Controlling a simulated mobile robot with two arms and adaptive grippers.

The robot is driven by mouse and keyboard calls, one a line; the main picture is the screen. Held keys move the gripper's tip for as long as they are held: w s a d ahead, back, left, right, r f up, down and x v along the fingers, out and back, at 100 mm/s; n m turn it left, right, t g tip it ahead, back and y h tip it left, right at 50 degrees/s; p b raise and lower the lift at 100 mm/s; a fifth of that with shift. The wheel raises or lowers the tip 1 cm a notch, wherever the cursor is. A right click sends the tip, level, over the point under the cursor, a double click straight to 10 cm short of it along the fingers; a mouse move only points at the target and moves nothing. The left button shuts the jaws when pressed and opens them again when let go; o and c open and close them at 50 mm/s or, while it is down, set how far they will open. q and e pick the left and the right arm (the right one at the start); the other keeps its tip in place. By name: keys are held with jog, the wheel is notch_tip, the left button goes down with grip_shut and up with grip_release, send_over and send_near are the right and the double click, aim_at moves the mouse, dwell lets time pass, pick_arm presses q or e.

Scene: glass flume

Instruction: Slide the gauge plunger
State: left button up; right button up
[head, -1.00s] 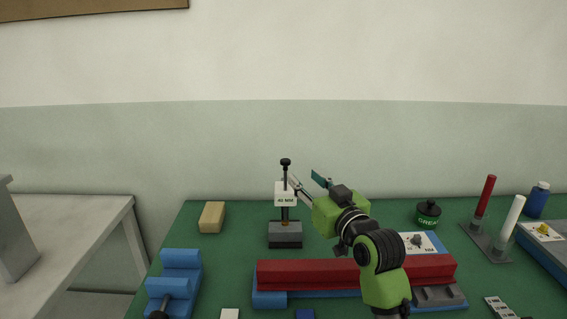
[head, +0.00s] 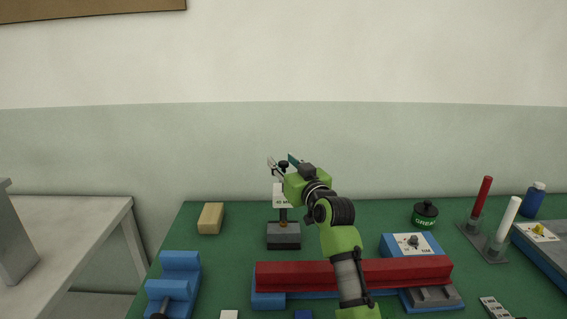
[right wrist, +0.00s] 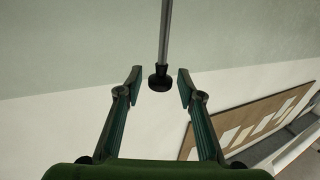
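The gauge (head: 283,236) stands upright on the green bench, with a dark base and a white label block (head: 277,196) that is partly hidden by my arm. Its plunger has a black knob (head: 284,164) at the top. In the right wrist view the knob (right wrist: 159,83) and its grey rod (right wrist: 166,32) show between the fingertips. My right gripper (head: 281,161) is open around the knob, with a gap on each side; no touch is visible (right wrist: 159,86). My left gripper is not in view.
A long red bar (head: 405,270) lies on a blue fixture in front of the gauge. A tan block (head: 210,218) is to the left, and a green grease pot (head: 425,214) is to the right. A side table (head: 70,215) stands at left.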

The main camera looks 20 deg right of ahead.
grip_shut()
notch_tip(320, 180, up, 5)
jog(key=p, duration=0.4)
grip_release()
jog(key=s+d, duration=0.1)
jog(key=s, duration=1.1)
jog(key=shift+d, duration=0.15)
